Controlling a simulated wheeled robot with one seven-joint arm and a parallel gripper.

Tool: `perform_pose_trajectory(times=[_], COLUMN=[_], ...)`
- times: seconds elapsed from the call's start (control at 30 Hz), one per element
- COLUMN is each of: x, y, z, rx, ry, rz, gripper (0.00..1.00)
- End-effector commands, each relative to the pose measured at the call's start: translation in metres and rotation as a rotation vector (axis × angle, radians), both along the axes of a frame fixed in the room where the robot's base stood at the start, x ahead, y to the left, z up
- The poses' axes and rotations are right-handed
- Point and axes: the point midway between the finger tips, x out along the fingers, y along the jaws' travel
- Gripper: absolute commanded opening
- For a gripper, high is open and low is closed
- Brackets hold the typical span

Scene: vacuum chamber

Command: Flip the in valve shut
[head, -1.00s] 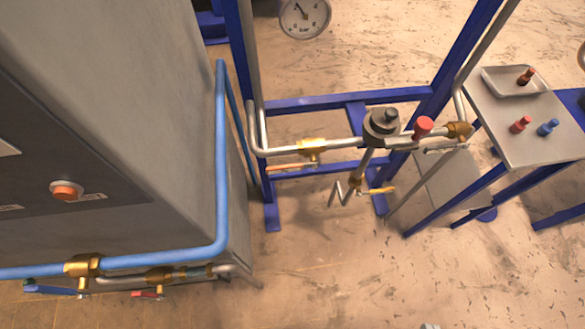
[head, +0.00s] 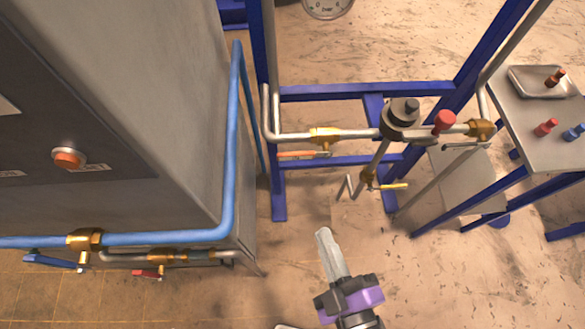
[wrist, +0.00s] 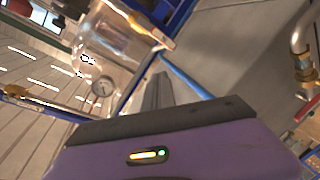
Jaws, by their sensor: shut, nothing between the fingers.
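No readable label tells me which valve is the in valve. On the frame's pipe, a brass valve (head: 325,136) has an orange-red lever (head: 303,154) pointing left, roughly along the pipe. A yellow lever (head: 393,186) sits on the branch below, and a dark lever (head: 462,146) under the brass fitting at right. On the cabinet's lower pipes are a blue lever (head: 48,261) and a red lever (head: 146,273). My gripper (head: 323,236) is shut and empty, below the frame's pipe in the picture and apart from every lever. Its closed fingers (wrist: 157,88) show in the wrist view.
The grey cabinet (head: 150,120) with its blue pipe (head: 232,150) stands left. Blue frame posts (head: 265,60) rise behind the pipe. A red knob (head: 444,121) stands on the pipe. A side table (head: 525,120) with a tray is at right. Floor around my gripper is clear.

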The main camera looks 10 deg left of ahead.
Motion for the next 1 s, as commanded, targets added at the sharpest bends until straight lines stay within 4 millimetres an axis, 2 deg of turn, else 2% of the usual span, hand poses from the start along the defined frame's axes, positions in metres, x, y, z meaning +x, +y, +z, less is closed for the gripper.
perform_pose_trajectory(times=[0.03,0.2,0.3,0.47,0.6,0.8,1.0], x=[0.009,0.033,0.045,0.064,0.079,0.088,0.09], y=[0.019,0.069,0.091,0.114,0.114,0.089,0.08], z=[-0.009,-0.036,-0.049,-0.065,-0.079,-0.1,-0.102], rx=[-0.098,-0.51,-0.753,-1.137,-1.478,-1.875,-2.036], ry=[-0.055,-0.271,-0.397,-0.58,-0.697,-0.777,-0.816], rz=[0.045,0.162,0.214,0.273,0.313,0.385,0.43], gripper=[0.0,0.0,0.0,0.0,0.0,0.0,0.0])
